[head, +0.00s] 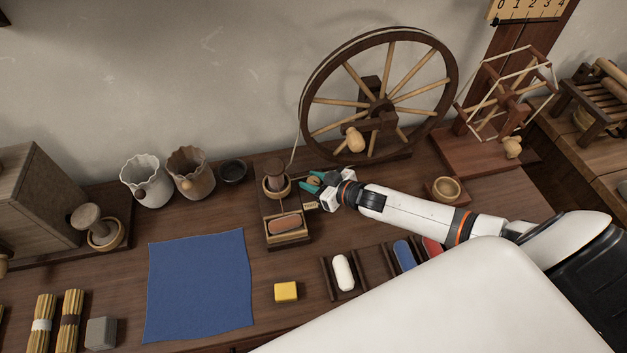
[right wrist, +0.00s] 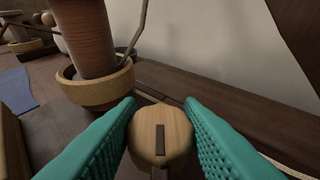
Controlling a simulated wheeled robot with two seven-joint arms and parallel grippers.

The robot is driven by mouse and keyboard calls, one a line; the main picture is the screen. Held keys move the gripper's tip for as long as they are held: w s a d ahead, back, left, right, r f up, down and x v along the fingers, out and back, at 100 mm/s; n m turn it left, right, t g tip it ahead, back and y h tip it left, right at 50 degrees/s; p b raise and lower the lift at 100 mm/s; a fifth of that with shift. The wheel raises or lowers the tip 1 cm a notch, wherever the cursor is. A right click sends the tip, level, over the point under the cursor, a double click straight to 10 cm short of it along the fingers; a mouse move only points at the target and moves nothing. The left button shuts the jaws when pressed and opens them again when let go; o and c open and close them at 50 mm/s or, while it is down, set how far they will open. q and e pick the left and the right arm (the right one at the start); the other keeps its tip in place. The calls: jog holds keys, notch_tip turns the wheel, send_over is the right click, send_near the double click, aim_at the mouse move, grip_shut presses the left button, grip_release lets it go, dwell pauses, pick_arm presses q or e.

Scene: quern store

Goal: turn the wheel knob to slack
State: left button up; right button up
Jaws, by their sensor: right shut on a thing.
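A round pale wooden knob (head: 313,181) sits beside the spindle block, at the foot of the spinning wheel (head: 451,82). My right gripper (head: 316,183) has its teal fingers around it. In the right wrist view, the knob (right wrist: 160,136) is between the two fingers (right wrist: 160,128), with a dark bar on its face pointing at a dark strip just below. A small pale label (head: 311,206) lies by the knob; its writing is too small to read. My left gripper is not in view.
The spindle with its wooden cup (head: 276,188) stands close left of the knob; it also shows in the right wrist view (right wrist: 97,89). A blue cloth (head: 200,285), a yellow block (head: 286,291) and a small bowl (head: 446,189) are on the bench. A yarn winder (head: 507,95) stands at right.

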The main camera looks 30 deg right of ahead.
jog(key=shift+n+g+y, duration=0.3)
jog(key=shift+n+y, duration=0.4)
jog(key=shift+y, duration=0.1)
jog(key=o, duration=0.9)
jog(key=shift+o, duration=0.2)
jog(key=v, duration=1.2)
